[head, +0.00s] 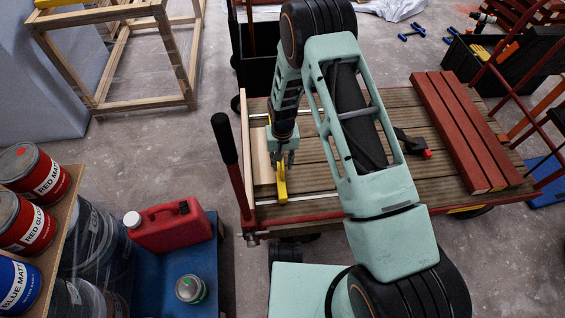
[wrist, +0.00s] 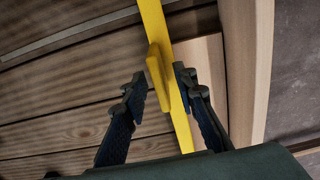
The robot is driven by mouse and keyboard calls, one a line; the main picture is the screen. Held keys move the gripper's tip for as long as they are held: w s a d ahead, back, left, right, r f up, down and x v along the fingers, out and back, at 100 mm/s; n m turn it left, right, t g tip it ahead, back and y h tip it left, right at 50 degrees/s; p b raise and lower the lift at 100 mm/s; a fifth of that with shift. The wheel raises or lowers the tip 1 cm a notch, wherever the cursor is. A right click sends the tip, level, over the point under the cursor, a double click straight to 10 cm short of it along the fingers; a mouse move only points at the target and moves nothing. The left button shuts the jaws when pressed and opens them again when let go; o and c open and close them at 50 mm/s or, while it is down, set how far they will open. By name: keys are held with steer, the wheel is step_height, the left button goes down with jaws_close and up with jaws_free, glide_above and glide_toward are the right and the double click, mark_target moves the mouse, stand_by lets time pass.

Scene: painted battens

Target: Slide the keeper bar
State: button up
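The keeper bar appears to be the yellow bar (wrist: 153,22) with a raised yellow tab (wrist: 158,75). In the head view the yellow bar (head: 281,186) lies at the left end of the slatted cart deck, partly hidden by my gripper. My gripper (wrist: 160,86) is open, with one finger on each side of the tab. A clear gap shows between the left finger and the tab; the right finger is close to it, and I cannot tell whether they touch. In the head view my gripper (head: 283,160) points down at the deck.
A pale wooden board (head: 262,157) stands along the deck's left edge, beside a red lever with a black grip (head: 224,138). Red battens (head: 461,128) lie at the deck's right. A black and red tool (head: 412,146) lies between. A red can (head: 170,226) stands left of the cart.

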step_height(320, 180, up, 12)
stand_by(0.7)
steer(key=shift+w, duration=0.1)
stand_by(0.3)
